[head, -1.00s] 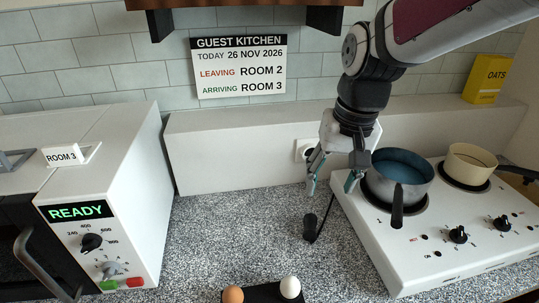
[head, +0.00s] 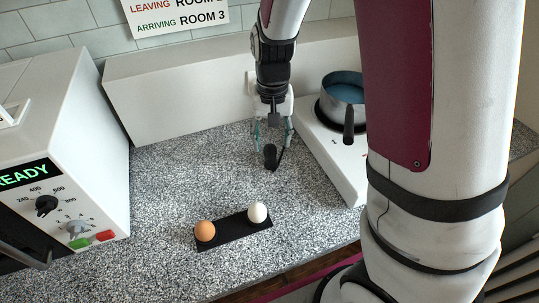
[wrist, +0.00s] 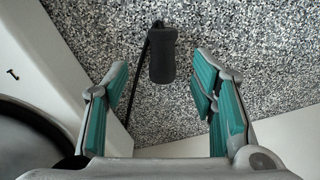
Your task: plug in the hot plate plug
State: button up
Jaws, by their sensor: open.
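The black plug (head: 270,157) lies on the speckled counter, left of the white hot plate (head: 333,158). In the wrist view the plug (wrist: 162,55) is upright in the picture, with its dark cord running down its left side. My gripper (head: 272,138) is open above the counter and points down at the plug. In the wrist view my gripper (wrist: 160,82) has its teal-padded fingers spread, one on either side of the plug's line. The fingers look apart from it, and nothing is held. The wall socket is mostly hidden behind my gripper.
A grey pot (head: 344,92) stands on the hot plate. A white ledge (head: 170,90) runs along the back wall. A brown egg (head: 205,230) and a white egg (head: 257,212) sit on a black tray (head: 232,232). A white appliance (head: 85,140) stands left. Counter between is clear.

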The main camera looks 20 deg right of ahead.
aim_at(271, 156)
jog(key=shift+s+a+f, duration=0.15)
jog(key=shift+f, duration=1.35)
jog(key=shift+s+a+f, duration=0.1)
jog(key=shift+f, duration=1.4)
grip_shut()
